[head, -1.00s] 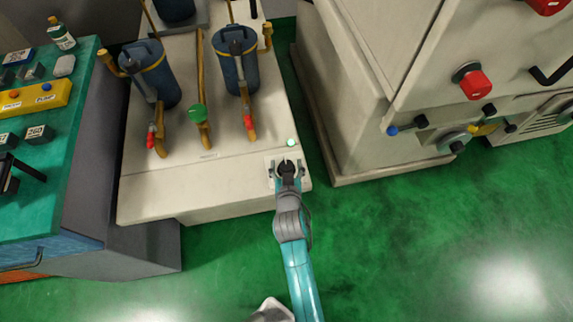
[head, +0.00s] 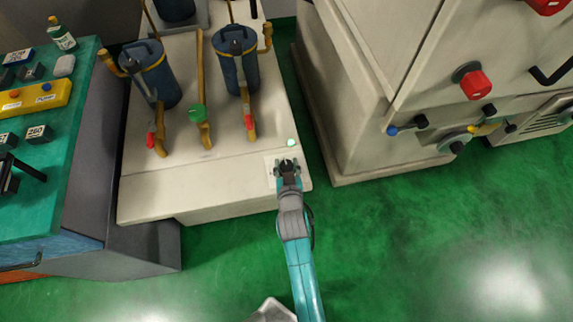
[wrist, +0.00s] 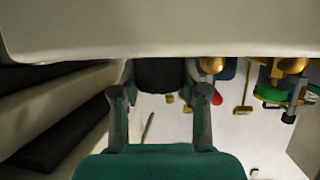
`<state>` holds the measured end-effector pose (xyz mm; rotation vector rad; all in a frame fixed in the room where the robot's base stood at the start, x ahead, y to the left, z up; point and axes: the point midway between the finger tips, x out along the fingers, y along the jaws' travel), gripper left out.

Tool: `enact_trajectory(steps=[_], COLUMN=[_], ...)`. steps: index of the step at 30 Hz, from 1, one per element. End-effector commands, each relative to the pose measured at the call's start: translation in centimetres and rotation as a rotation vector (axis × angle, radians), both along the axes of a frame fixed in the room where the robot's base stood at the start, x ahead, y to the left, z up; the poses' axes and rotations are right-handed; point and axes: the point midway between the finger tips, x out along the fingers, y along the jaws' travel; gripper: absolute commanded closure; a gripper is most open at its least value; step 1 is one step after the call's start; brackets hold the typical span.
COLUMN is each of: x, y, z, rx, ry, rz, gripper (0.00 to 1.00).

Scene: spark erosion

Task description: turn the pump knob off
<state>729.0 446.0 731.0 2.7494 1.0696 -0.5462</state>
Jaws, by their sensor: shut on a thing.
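The pump knob is a dark round knob that shows in the wrist view (wrist: 160,74) between my two fingers. It sits on a small pale plate (head: 270,176) at the front right corner of the cream pump unit (head: 190,190). My gripper (head: 288,163) is shut on the knob, with a finger on either side of it. In the head view my gripper hides most of the knob, and its exact pointing cannot be told. A small pale green lamp (head: 291,142) glows just behind the plate.
A cream machine cabinet (head: 350,120) rises to the right. A teal bench (head: 60,175) is at left. Green floor in front is clear.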

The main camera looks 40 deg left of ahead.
Motion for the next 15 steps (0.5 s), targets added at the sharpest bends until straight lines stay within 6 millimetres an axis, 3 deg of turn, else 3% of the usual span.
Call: enact_trajectory(steps=[15], x=[0.15], y=[-0.13], z=[0.00], rx=[0.002], ry=[0.002], rz=[0.213], gripper=[0.91])
